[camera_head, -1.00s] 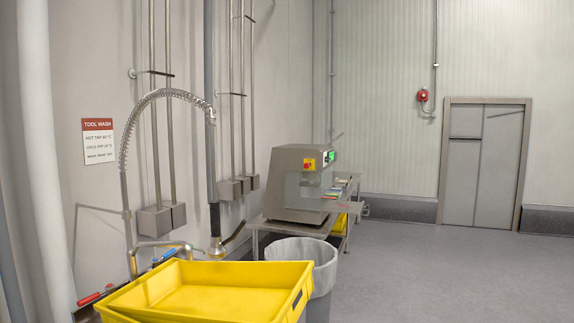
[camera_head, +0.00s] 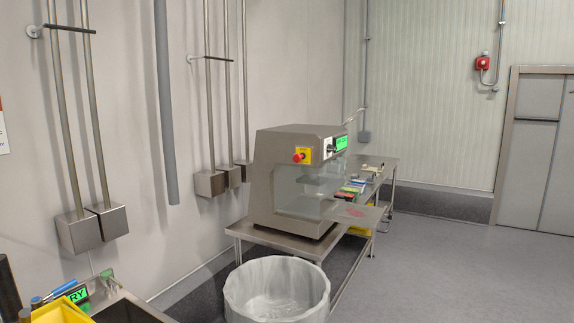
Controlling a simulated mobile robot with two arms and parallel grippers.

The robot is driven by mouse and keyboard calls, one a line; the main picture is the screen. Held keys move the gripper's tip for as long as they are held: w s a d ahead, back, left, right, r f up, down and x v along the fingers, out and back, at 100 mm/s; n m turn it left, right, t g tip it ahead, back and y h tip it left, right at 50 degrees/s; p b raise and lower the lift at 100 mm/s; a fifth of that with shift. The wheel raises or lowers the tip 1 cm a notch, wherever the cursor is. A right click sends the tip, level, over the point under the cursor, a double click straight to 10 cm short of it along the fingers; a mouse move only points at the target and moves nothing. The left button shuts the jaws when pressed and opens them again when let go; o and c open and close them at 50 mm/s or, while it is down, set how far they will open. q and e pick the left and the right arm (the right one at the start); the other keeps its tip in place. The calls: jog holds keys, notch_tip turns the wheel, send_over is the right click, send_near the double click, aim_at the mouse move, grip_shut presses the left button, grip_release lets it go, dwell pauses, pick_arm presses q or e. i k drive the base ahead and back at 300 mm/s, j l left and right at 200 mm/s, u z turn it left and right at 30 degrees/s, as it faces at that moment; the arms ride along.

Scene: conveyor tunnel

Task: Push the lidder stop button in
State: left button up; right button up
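The lidder (camera_head: 285,178) is a grey box-shaped machine on a steel table, a little right of the middle in the head view. Its stop button (camera_head: 299,157) is a red knob on a yellow plate on the side facing me. A black-and-white switch and a lit green display (camera_head: 341,143) sit to the right of the button. The text on the display is too small to read surely. Neither of my grippers shows in the view.
A lined waste bin (camera_head: 277,290) stands in front of the steel table (camera_head: 290,242). A sink edge with a yellow crate (camera_head: 62,308) and tools is at the lower left. Grey floor (camera_head: 450,270) is clear on the right.

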aim_at(297, 158)
jog(key=i+l, duration=1.2)
jog(key=l, duration=0.2)
jog(key=i+j, duration=0.15)
jog(key=i, duration=0.5)
jog(key=i+j+u, duration=0.1)
jog(key=i, duration=0.5)
